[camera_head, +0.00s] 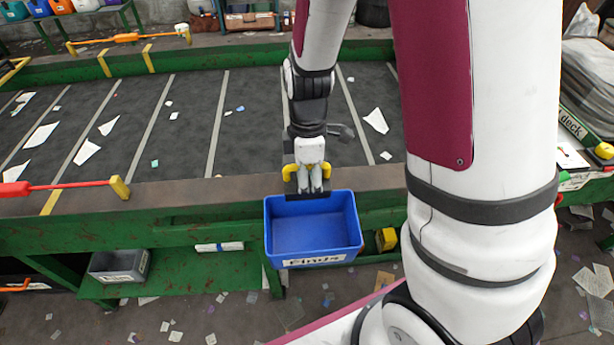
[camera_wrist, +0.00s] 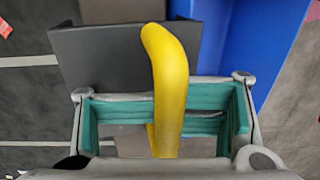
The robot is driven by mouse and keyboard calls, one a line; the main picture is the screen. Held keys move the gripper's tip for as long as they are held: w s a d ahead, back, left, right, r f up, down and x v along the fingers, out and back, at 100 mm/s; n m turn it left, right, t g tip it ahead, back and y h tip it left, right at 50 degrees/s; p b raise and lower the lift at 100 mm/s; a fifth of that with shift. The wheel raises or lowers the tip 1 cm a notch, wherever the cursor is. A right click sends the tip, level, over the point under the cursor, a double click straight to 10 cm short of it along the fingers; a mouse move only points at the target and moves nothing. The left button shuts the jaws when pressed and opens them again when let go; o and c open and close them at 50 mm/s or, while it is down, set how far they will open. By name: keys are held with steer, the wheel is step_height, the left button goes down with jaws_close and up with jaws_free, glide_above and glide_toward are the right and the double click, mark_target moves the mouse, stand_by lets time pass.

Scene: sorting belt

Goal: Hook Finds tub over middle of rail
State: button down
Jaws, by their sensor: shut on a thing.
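The blue Finds tub (camera_head: 313,229) is upright and empty, with a white "Finds" label on its front. It is at the near side of the belt, in front of the green rail (camera_head: 190,232). My gripper (camera_head: 309,182) is shut at the tub's back edge, between two yellow hooks (camera_head: 291,172). In the wrist view, a yellow hook (camera_wrist: 167,75) rises in front of a dark grey plate (camera_wrist: 105,60), with part of the blue tub (camera_wrist: 222,45) behind. My gripper (camera_wrist: 165,110) shows there with teal pads. Whether the hooks rest on the rail cannot be told.
The dark belt (camera_head: 250,120) carries scattered paper scraps. A red stick with a yellow end (camera_head: 120,187) lies over the rail at left. A grey bin (camera_head: 119,266) stands on a low green shelf. A yellow block (camera_head: 386,239) is just right of the tub. Litter covers the floor.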

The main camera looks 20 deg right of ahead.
steer(key=shift+f+b, duration=0.7)
steer(key=shift+f, duration=0.55)
steer(key=shift+s+f+b, duration=0.3)
steer(key=shift+f+b, duration=0.15)
steer(key=shift+f, duration=0.25)
steer(key=shift+r, duration=0.1)
steer(key=shift+w+r+p, duration=0.25)
steer(key=shift+r+p, duration=0.6)
steer(key=shift+r, duration=0.25)
steer(key=shift+w+r+p, duration=0.1)
steer(key=shift+r+p, duration=0.95)
steer(key=shift+r, duration=0.85)
